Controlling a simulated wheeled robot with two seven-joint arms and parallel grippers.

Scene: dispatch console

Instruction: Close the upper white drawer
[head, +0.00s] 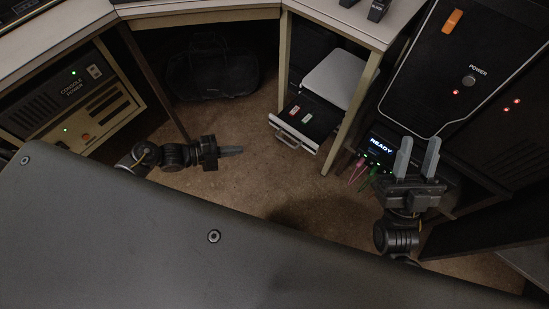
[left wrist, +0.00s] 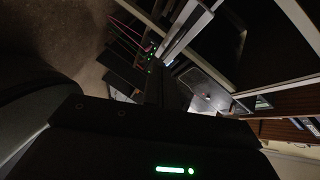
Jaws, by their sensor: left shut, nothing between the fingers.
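The white drawer unit (head: 338,76) stands under the desk right of centre in the head view. One drawer is pulled out of it, with a pale front (head: 294,136) and a bar handle; small red-and-white items lie in its dark inside. Whether a lower drawer is there I cannot tell. My left gripper (head: 241,151) is shut and empty, left of the drawer front and apart from it, pointing right.
A dark bag (head: 212,74) lies under the desk. A desk leg (head: 348,118) stands right of the drawer. Beyond it is a box with a READY screen (head: 381,146) and pink and green cables. A black cabinet (head: 465,75) is at right. Brown floor (head: 250,185) before the drawer is clear.

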